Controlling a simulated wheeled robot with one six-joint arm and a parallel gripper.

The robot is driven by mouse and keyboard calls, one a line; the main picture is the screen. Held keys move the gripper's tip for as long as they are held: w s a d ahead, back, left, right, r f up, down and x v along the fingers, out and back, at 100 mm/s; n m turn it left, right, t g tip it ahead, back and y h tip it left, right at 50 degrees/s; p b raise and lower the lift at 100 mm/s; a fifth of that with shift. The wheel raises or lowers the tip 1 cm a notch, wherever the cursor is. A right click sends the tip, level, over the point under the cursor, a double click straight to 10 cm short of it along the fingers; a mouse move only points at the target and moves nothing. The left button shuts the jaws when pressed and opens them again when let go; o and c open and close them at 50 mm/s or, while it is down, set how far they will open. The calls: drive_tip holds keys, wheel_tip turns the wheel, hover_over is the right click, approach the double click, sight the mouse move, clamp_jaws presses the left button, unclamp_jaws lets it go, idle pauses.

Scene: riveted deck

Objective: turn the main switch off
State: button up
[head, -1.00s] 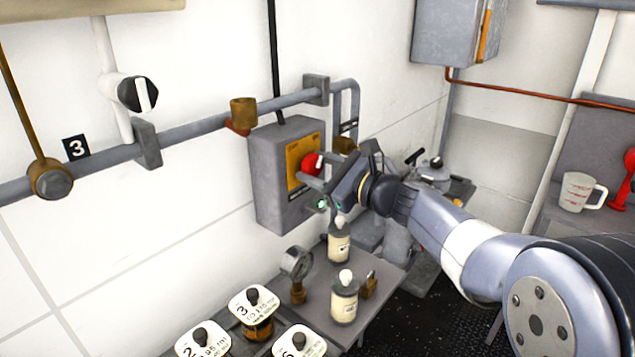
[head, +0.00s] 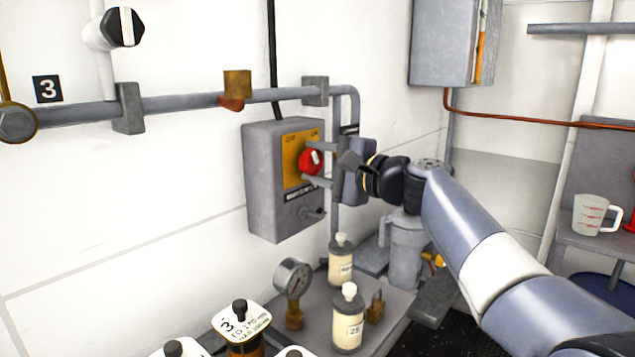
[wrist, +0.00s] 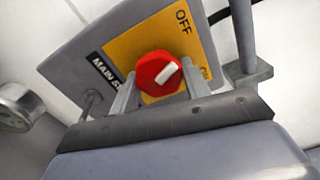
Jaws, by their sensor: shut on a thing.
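The main switch is a grey box (head: 262,190) on the wall with a yellow plate (head: 291,163) and a red round knob (head: 311,163). The wrist view shows the knob (wrist: 154,76), the word OFF on the yellow plate (wrist: 130,43), and part of a "MAIN S..." label. The knob's white mark points up and right in the wrist view, to the right of OFF. My gripper (head: 318,164) reaches in from the right, its fingers on either side of the knob. In the wrist view, my gripper (wrist: 160,87) is shut on the knob.
Below are two pale bottles (head: 348,318), a gauge (head: 293,279) and a brass padlock (head: 375,306) on a grey shelf. A pipe (head: 190,104) runs along the wall above. A measuring cup (head: 594,215) stands at right.

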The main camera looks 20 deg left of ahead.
drive_tip(key=shift+n+b, duration=1.75)
drive_tip(key=shift+n, duration=0.45)
drive_tip(key=o, duration=1)
drive_tip(key=shift+d, duration=0.1)
drive_tip(key=b+v, duration=0.1)
drive_tip(key=v, duration=0.9)
drive_tip(key=shift+s+d, duration=0.15)
drive_tip(key=shift+d, duration=0.15)
